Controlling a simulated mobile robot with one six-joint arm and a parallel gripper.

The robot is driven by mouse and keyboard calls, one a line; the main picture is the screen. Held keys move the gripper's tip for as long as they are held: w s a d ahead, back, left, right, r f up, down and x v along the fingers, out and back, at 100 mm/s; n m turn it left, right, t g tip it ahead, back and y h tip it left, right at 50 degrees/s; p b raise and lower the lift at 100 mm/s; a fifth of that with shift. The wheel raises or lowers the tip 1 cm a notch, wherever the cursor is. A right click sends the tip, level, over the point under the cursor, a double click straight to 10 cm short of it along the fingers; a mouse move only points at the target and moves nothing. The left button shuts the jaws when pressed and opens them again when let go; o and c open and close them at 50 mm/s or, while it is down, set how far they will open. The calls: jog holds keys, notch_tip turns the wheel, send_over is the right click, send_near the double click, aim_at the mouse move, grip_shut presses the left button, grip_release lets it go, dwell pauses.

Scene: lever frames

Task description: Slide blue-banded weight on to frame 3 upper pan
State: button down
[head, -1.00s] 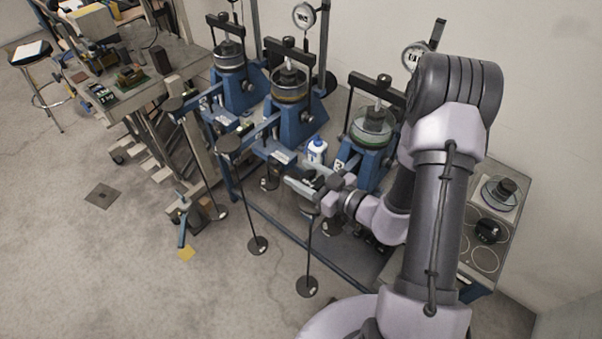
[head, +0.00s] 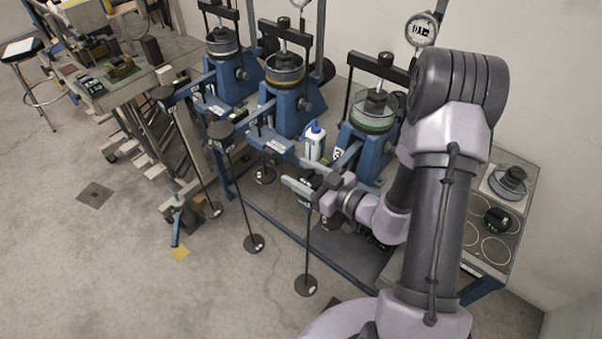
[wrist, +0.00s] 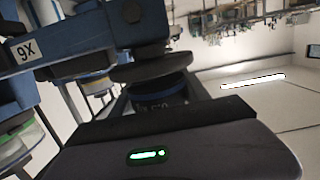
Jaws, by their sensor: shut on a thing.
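In the wrist view, which is upside down, a dark weight with a blue band (wrist: 160,91) sits between my gripper (wrist: 160,112) and a wide dark disc (wrist: 150,67), the upper pan. My gripper is shut on the weight. The weight appears over the pan and very close to it; I cannot tell if they touch. In the head view my gripper (head: 308,188) is at the lever end of frame 3 (head: 372,135), above its hanger rod and lower pan (head: 306,286). There the weight and upper pan are hidden by the gripper.
Frame 2 (head: 284,100) and its upper pan (head: 220,130) stand to the left, with frame 1 (head: 228,65) beyond. A white-and-blue bottle (head: 314,142) stands close behind my gripper. A side plate with weights (head: 497,220) is at the right. Open floor lies in front.

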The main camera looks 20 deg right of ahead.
jog(key=shift+f, duration=0.45)
dwell(0.3)
jog(key=shift+c, duration=2.3)
grip_release()
